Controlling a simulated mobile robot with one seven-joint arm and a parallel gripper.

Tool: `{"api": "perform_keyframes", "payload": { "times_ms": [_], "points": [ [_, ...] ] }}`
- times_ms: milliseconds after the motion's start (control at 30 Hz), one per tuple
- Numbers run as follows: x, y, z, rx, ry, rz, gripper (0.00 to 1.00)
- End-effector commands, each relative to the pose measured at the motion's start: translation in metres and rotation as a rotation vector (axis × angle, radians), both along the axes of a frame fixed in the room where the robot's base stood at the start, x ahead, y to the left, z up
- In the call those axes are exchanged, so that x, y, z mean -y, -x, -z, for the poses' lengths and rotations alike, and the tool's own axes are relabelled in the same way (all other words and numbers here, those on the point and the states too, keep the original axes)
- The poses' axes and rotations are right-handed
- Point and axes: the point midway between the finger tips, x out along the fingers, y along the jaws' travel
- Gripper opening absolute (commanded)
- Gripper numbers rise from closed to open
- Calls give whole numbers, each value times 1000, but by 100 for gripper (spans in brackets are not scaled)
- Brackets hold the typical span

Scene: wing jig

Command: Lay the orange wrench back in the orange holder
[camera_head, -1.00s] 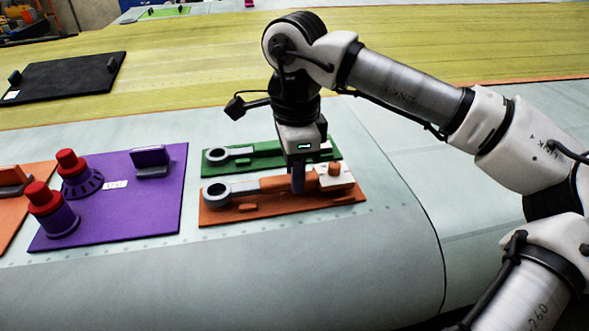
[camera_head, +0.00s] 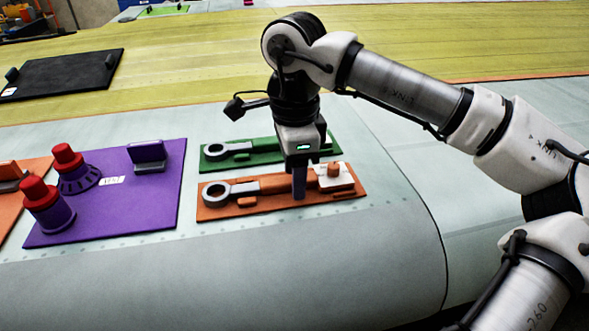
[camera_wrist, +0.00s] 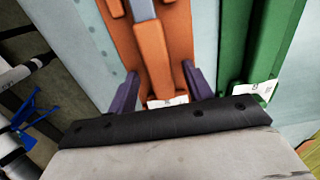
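The orange wrench (camera_head: 270,184), with a grey ring end at the left, lies along the orange holder (camera_head: 209,214). In the wrist view the wrench handle (camera_wrist: 155,55) runs lengthwise over the holder plate (camera_wrist: 183,40). My gripper (camera_head: 299,183) is low over the handle, pointing down. In the wrist view my gripper (camera_wrist: 160,88) is open, with one purple finger on each side of the handle and gaps between. The part of the handle behind the near finger is hidden in the head view.
A green holder (camera_head: 215,164) with another wrench lies just behind, close to my gripper. A purple board (camera_head: 125,215) with red-topped pegs is at the left. A black board (camera_head: 70,75) lies farther back. The wing surface in front is clear.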

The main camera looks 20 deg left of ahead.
Motion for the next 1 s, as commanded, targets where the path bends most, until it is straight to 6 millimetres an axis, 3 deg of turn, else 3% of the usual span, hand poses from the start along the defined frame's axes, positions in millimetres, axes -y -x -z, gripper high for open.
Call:
{"api": "perform_keyframes", "payload": {
  "times_ms": [233, 367, 800, 1000],
  "points": [
    [0, 0, -1, 0, 1, 0, 50],
    [0, 0, -12, 1, 0, 1, 50],
    [-1, 0, -107, 1, -1, 1, 50],
    [0, 0, -133, 1, -1, 1, 50]
  ]
}}
